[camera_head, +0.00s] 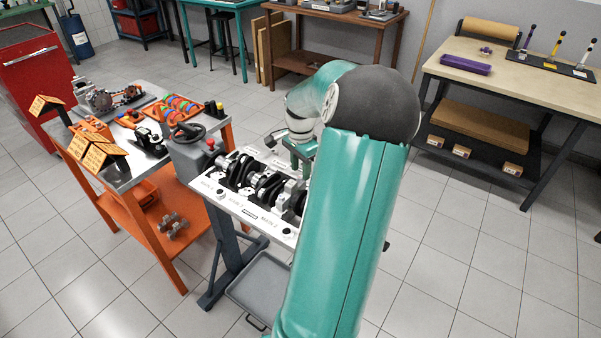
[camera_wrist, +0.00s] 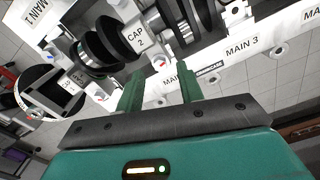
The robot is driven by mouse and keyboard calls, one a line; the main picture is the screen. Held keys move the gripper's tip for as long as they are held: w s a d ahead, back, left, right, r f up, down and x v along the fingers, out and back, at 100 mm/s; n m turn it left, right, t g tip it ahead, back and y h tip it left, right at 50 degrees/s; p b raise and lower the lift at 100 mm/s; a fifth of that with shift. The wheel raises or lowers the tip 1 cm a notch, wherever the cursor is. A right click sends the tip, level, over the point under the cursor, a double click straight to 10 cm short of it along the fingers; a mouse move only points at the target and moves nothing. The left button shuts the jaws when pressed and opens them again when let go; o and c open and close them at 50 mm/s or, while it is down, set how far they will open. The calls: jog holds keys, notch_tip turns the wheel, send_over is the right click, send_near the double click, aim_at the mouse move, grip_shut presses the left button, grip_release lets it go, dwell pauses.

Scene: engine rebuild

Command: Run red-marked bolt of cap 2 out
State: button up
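The crankshaft block (camera_head: 262,217) lies on its stand, with dark crank webs and light caps along it. In the wrist view the cap marked CAP 2 (camera_wrist: 136,39) is at top centre. A small bolt head with a reddish mark (camera_wrist: 159,63) shows just below it, but is too small to make out well. My gripper (camera_wrist: 158,82) is open, its two green fingers apart with nothing visible between them. The fingertips point toward CAP 2 and appear just below that bolt head; I cannot tell whether they touch anything. In the head view my arm hides the gripper's fingers and the block's right end.
The white rail (camera_wrist: 242,48) carries MAIN labels beside the caps. A grey tray (camera_head: 262,285) sits low under the stand. A wooden-topped bench (camera_head: 500,72) is at right. Floor is clear at right.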

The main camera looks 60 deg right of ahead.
aim_at(300, 179)
jog(key=shift+f, duration=1.15)
jog(key=shift+c, duration=0.3)
grip_shut()
jog(key=shift+w+n, duration=0.1)
jog(key=shift+n, duration=0.4)
